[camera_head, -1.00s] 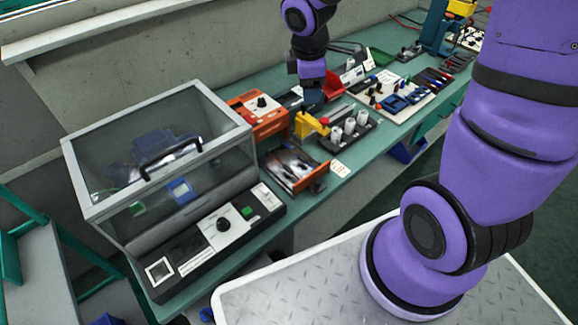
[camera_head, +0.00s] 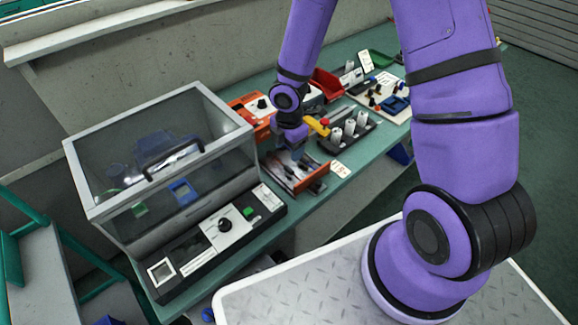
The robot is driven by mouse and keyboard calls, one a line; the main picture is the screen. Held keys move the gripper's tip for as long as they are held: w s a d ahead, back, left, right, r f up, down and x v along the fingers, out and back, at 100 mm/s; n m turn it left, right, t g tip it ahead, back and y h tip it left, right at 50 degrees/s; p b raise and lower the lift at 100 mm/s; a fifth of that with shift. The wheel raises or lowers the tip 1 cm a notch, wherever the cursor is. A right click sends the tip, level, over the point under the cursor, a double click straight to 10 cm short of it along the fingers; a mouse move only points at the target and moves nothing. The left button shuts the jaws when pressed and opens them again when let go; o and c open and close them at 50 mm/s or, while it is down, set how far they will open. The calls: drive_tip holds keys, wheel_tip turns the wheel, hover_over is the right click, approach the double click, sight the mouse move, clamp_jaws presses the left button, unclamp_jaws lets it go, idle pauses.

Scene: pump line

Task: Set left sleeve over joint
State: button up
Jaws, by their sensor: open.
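My gripper (camera_head: 297,156) points down over the small orange-edged tray (camera_head: 312,183) on the green bench. Its jaws are open, and I see nothing between them. The tray holds dark, thin pieces, partly hidden by my gripper. The left sleeve and the joint are too small to make out there. I cannot tell whether the fingertips touch anything in the tray.
A clear-lidded case (camera_head: 160,165) with a control panel (camera_head: 222,228) stands to the left. A black rack (camera_head: 346,141) with white cylinders and a yellow block (camera_head: 318,127) stand close behind the tray on the right. An orange box (camera_head: 250,108) stands behind. A paper tag (camera_head: 341,169) lies by the front edge.

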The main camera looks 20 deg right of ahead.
sight(289, 168)
wheel_tip(289, 168, down, 8)
drive_tip(key=shift+f, duration=0.2)
idle(0.4)
clamp_jaws()
drive_tip(key=w, duration=0.1)
drive_tip(key=w+a, duration=0.1)
drive_tip(key=w, duration=0.2)
drive_tip(key=shift+w+a, duration=0.25)
drive_tip(key=shift+w, duration=0.1)
unclamp_jaws()
drive_tip(key=shift+r, duration=0.1)
